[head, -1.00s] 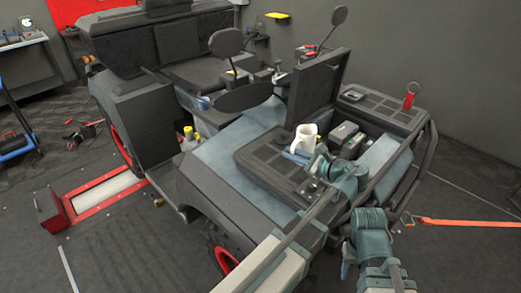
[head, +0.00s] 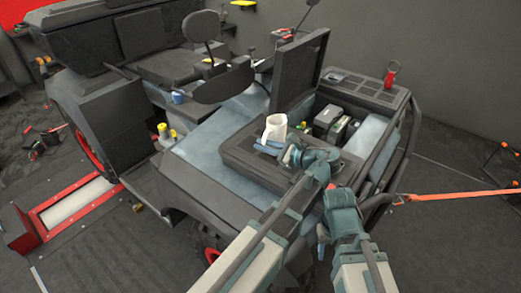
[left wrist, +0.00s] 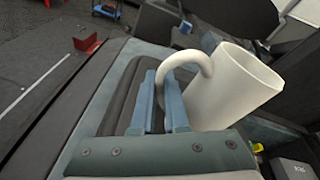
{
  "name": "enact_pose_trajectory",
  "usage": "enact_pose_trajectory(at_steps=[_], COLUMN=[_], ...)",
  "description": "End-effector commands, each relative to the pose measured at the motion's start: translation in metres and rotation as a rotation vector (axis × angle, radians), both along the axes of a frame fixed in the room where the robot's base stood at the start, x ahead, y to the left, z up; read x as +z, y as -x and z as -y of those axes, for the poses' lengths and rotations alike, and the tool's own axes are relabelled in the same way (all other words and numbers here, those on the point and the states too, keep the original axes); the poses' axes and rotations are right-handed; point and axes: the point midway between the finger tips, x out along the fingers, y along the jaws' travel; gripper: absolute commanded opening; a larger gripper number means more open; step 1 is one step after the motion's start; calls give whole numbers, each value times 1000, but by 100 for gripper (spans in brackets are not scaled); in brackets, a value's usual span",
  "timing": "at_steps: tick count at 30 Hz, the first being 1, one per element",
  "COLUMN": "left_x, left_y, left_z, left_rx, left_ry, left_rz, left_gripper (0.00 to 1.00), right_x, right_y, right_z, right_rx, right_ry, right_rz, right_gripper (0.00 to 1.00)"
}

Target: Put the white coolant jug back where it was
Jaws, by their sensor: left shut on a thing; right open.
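The white coolant jug (head: 274,131) is at the black panel on top of the vehicle's front, close to the raised lid. It is roughly upright in the head view. I cannot tell whether its base touches the panel. My left gripper (head: 267,148) is shut on the jug's handle. In the left wrist view, the blue fingers (left wrist: 160,92) are at the curved handle, and the jug body (left wrist: 232,88) is to their right. My right gripper (head: 322,240) is low beside the vehicle's front, apart from the jug; its fingers are small in view.
A raised dark lid (head: 299,72) stands right behind the jug. An open bay with a battery (head: 338,130) lies to its right. A mirror (head: 224,82) sticks out at the left. Yellow-capped bottles (head: 164,131) stand beyond the hood. An orange strap (head: 455,195) runs off right.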

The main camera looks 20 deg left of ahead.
Motion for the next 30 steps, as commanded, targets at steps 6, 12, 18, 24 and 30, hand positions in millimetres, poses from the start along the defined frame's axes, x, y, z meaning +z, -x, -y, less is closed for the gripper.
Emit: enact_pose_trajectory(at_steps=[6, 12, 18, 24, 30], left_x=[0, -5, -11, -12, -12], left_y=[0, 0, 0, 0, 0], left_z=[1, 0, 0, 0, 0], left_rx=[0, 0, 0, 0, 0], left_ry=[-1, -1, -1, -1, 0], left_rz=[0, 0, 0, 0, 0], left_gripper=[0, 0, 0, 0, 41], right_x=[0, -5, -11, -12, -12], right_y=[0, 0, 0, 0, 0], right_z=[0, 0, 0, 0, 0], right_rx=[0, 0, 0, 0, 0], right_ry=[0, 0, 0, 0, 0], right_rz=[0, 0, 0, 0, 0], right_gripper=[50, 50, 50, 50, 50])
